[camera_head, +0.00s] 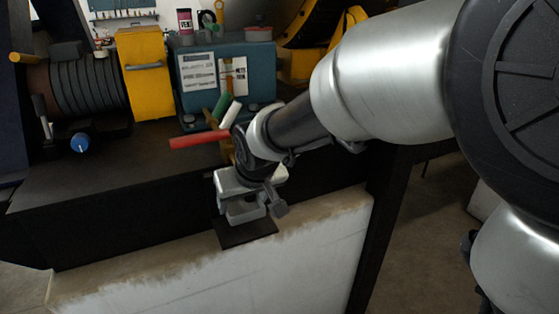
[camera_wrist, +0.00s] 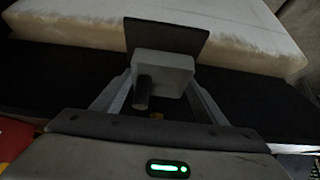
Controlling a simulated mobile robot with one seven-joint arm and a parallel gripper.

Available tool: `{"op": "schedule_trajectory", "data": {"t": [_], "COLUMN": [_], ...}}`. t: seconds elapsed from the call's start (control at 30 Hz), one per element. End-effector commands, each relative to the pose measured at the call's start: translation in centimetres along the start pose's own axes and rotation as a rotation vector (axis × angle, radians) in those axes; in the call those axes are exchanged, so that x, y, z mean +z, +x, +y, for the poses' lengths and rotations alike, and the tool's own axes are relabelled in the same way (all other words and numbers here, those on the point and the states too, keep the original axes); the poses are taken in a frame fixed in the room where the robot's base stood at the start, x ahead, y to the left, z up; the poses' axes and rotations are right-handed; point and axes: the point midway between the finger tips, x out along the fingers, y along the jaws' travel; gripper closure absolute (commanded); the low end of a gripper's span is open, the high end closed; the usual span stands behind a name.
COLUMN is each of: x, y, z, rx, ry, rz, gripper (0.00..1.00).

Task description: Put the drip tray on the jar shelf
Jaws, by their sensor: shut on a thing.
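My gripper (camera_head: 252,194) is low at the front edge of the black bench. In the wrist view my gripper (camera_wrist: 160,84) has its two fingers closed on either side of a small grey box-like piece, which looks like the drip tray (camera_wrist: 172,66). It also shows in the head view as a grey drip tray (camera_head: 243,213), partly hidden by the gripper. A dark flat square plate (camera_head: 247,233) is just beyond it, over the pale block's top edge; it also shows in the wrist view (camera_wrist: 168,36). I cannot tell whether plate and tray touch, or which surface is the jar shelf.
A teal box (camera_head: 222,75), a yellow box (camera_head: 143,72) and a dark ribbed cylinder (camera_head: 85,88) stand on the black bench (camera_head: 110,180). A red bar (camera_head: 198,139) lies near my wrist. A pale block (camera_head: 210,275) stands in front. The bench's left front is clear.

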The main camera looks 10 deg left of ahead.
Motion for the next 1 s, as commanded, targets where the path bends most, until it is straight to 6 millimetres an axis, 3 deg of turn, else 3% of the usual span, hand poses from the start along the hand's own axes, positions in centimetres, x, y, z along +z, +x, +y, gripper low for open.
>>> {"op": "schedule_trajectory", "data": {"t": [0.2, 0.3, 0.7, 0.73, 0.8, 1.0], "x": [2.1, 2.1, 2.3, 2.3, 2.3, 2.3], "y": [3.1, 3.8, 4.3, 4.2, 4.2, 4.2], "z": [-0.1, 0.0, 0.0, 0.0, 0.0, 0.0], "rx": [-0.001, -0.001, 0.000, 0.000, 0.000, 0.000], "ry": [-0.002, 0.001, 0.001, 0.001, 0.001, 0.001], "rz": [-0.004, -0.001, 0.000, -0.001, -0.002, -0.002], "gripper": [0.63, 0.63, 0.63, 0.31, 0.19, 0.15]}}
